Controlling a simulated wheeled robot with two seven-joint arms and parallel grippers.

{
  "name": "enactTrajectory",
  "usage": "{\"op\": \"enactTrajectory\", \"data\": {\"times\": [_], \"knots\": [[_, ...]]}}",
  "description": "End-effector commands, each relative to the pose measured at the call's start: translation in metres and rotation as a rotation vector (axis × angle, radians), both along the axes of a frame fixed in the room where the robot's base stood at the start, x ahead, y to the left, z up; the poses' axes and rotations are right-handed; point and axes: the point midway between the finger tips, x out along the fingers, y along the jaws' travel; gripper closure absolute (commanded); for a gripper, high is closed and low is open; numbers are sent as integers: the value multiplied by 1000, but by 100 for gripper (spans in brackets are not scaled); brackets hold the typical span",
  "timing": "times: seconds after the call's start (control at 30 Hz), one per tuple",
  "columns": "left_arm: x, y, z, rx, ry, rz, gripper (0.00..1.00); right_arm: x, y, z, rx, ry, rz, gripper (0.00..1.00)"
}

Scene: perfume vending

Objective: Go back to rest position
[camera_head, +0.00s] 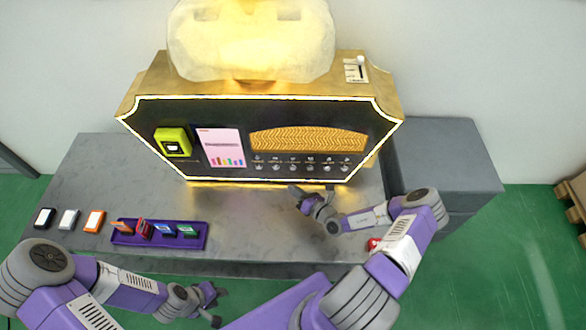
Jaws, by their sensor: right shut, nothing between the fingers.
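My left gripper (219,306) hangs in front of the table's front edge, low in the view. Its fingers look spread apart and nothing shows between them. My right gripper (298,198) is over the table, just in front of the vending machine's lower right front. It is shut and holds nothing. The black and gold perfume vending machine (225,108) stands at the back of the table, with a lit edge and a yellow-green panel on its left.
The grey table (260,236) carries a purple tray (182,241) with several coloured cards, and loose black, white and orange cards at its left. A small red object (374,244) lies near my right forearm. A grey cabinet (445,160) stands at the right. Green floor is clear beyond.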

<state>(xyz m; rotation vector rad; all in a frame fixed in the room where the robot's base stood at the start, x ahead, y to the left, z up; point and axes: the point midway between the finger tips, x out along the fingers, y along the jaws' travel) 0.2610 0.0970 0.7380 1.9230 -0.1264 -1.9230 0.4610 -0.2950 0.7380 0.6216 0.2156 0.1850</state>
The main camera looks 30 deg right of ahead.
Motion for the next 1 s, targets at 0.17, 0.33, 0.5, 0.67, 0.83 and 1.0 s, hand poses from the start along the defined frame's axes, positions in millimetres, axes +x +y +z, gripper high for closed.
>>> {"op": "enactTrajectory", "data": {"times": [0.17, 0.33, 0.5, 0.67, 0.83, 1.0], "knots": [[0, 0, 0, 0, 0, 0, 62, 0, 0, 0, 0, 0, 0, 100], [0, 0, 0, 0, 0, 0, 62, 0, 0, 0, 0, 0, 0, 100], [0, 0, 0, 0, 0, 0, 62, 0, 6, 1, -7, 0, 25, 100], [0, 0, 0, 0, 0, 0, 62, -9, 67, 6, -84, 0, 263, 100], [0, 0, 0, 0, 0, 0, 62, -70, 176, 6, -320, -21, 805, 100], [0, 0, 0, 0, 0, 0, 62, -157, 225, -8, -669, -110, 1356, 100]]}}
